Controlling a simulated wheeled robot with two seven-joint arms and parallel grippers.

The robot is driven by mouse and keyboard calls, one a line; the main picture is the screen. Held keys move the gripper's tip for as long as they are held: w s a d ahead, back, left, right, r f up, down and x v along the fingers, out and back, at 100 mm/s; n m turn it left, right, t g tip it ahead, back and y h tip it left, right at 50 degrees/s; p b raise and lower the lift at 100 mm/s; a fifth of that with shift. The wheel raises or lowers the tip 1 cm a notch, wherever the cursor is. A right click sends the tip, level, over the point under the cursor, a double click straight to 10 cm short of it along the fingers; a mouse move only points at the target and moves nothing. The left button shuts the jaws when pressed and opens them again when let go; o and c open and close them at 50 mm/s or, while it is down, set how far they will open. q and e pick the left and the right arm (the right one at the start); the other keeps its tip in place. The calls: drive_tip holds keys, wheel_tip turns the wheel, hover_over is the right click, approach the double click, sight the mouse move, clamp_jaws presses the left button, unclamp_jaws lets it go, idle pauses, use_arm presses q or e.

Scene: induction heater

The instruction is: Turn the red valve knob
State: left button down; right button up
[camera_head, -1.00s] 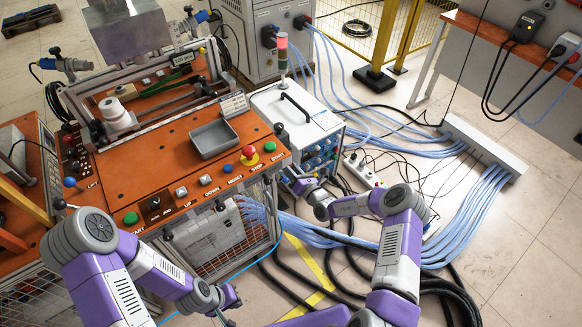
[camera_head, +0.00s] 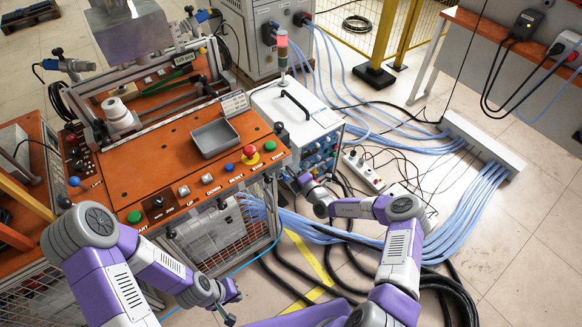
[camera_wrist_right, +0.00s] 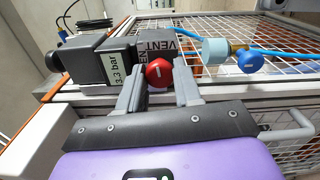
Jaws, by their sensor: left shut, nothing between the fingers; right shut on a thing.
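The red valve knob (camera_wrist_right: 159,72) shows in the right wrist view, on a dark block marked VENT. My right gripper (camera_wrist_right: 158,86) has one finger on each side of the knob and is shut on it. A grey box labelled 3.3 bar (camera_wrist_right: 117,68) is left of the knob. My left gripper (camera_head: 232,294) is low in front of the orange bench, shut and empty, away from the knob.
The orange bench (camera_head: 110,178) carries buttons and a grey tray (camera_head: 214,138). Black and blue cables cover the floor below the right arm.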

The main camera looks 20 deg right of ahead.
drive_tip(key=shift+f+m, duration=0.1)
drive_tip(key=shift+m, duration=0.5)
drive_tip(key=o, duration=1)
drive_tip(key=shift+o, duration=0.2)
drive_tip(key=shift+s, duration=0.1)
drive_tip(key=p+v, duration=0.2)
drive_tip(key=v, duration=0.5)
drive_tip(key=shift+s, duration=0.2)
